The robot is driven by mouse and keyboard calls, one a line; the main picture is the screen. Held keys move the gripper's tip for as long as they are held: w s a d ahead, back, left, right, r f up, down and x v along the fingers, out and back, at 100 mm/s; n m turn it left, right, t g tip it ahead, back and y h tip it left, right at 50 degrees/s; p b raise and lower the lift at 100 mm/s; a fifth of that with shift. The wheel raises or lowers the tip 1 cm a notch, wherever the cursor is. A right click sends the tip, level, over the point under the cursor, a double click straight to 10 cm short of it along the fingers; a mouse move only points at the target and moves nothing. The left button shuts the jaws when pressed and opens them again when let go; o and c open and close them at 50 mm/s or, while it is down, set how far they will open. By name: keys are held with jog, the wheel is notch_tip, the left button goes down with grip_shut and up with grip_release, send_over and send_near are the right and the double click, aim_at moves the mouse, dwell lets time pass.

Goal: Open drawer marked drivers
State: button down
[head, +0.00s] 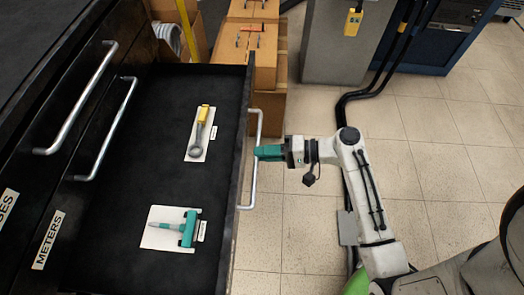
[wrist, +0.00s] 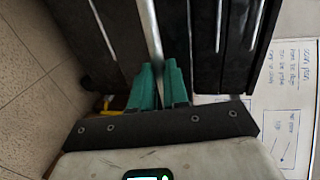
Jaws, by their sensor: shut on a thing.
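A black drawer (head: 150,190) of the dark cabinet stands pulled far out in the head view. Its front panel carries a long silver bar handle (head: 252,185). The face of this front is turned away, so I cannot read its label. My gripper (head: 260,153), with teal fingers, is shut on the handle near its middle. In the wrist view, the teal fingers (wrist: 160,85) close around the silver bar (wrist: 151,32). Inside the drawer, a yellow and silver tool (head: 201,130) and a teal T-shaped tool (head: 181,228) lie on white cards with small labels.
Closed drawers with silver handles (head: 110,130) sit at left; one label (head: 48,240) reads METERS, another is cut off. Cardboard boxes (head: 250,50) stand behind the drawer. A grey cabinet (head: 345,45) and black cables (head: 365,95) are at the back. Tiled floor (head: 300,235) lies open between drawer and arm.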

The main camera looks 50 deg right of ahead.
jog(key=c, duration=1.1)
grip_release()
jog(key=v, duration=1)
jog(key=shift+s+d, duration=0.25)
jog(key=shift+a+p, duration=0.1)
jog(key=shift+p, duration=0.2)
jog(key=s+a+f+n+g+h+p, duration=0.25)
jog(key=a+n+g+p, duration=0.2)
jog(key=a+g, duration=0.3)
jog(key=s+r+n+g+h+p, duration=0.1)
jog(key=r+n+h, duration=0.1)
jog(key=s+a+r+n+g+h+p, duration=0.1)
jog(key=r+n+g+h, duration=0.1)
jog(key=s+r+n+g+h+p, duration=0.1)
jog(key=s+r+n+h, duration=0.1)
jog(key=h, duration=0.1)
jog(key=shift+s+a+p, duration=0.1)
jog(key=shift+a+p, duration=0.1)
jog(key=shift+p, duration=0.2)
